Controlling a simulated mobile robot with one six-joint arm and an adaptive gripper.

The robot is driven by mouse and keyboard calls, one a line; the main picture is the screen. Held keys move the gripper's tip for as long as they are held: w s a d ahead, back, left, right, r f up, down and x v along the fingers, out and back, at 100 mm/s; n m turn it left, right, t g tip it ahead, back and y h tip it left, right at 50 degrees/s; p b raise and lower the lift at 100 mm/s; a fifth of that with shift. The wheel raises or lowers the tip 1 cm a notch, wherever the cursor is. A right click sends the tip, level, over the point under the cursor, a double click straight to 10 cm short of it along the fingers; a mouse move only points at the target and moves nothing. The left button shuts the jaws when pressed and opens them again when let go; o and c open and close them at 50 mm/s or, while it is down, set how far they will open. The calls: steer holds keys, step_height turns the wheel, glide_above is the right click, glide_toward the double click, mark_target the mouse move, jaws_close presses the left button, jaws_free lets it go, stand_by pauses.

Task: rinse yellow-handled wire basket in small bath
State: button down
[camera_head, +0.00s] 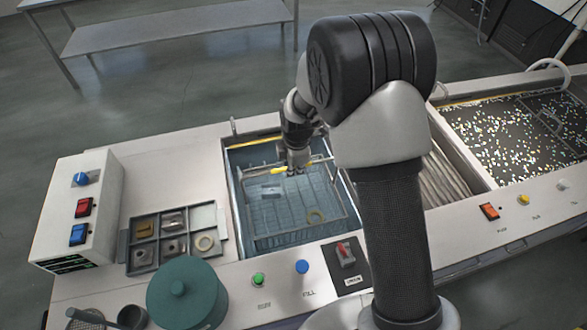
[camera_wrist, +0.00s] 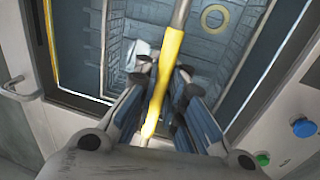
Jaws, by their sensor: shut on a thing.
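The wire basket (camera_head: 255,226) is a grey mesh box inside the small bath (camera_head: 237,205), within the blue-tinted interior. Its yellow handle (camera_head: 279,171) runs across the top. In the wrist view the yellow handle (camera_wrist: 166,72) passes between the fingers. My gripper (camera_wrist: 160,90) is shut on it; in the head view my gripper (camera_head: 297,166) is over the bath's back part. A yellowish ring (camera_head: 315,216) and a pale piece (camera_head: 268,190) lie in the basket. I cannot tell whether the basket touches the bath floor.
A sorting tray (camera_head: 143,229) with small parts and a green lidded pot (camera_head: 185,292) stand left of the bath. A control box (camera_head: 80,210) is at far left. Buttons and a switch (camera_head: 343,253) line the front. A speckled tank (camera_head: 515,135) is right.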

step_height(320, 180, up, 17)
steer(key=p, duration=1)
steer(key=shift+f, duration=0.15)
stand_by(0.6)
stand_by(5.5)
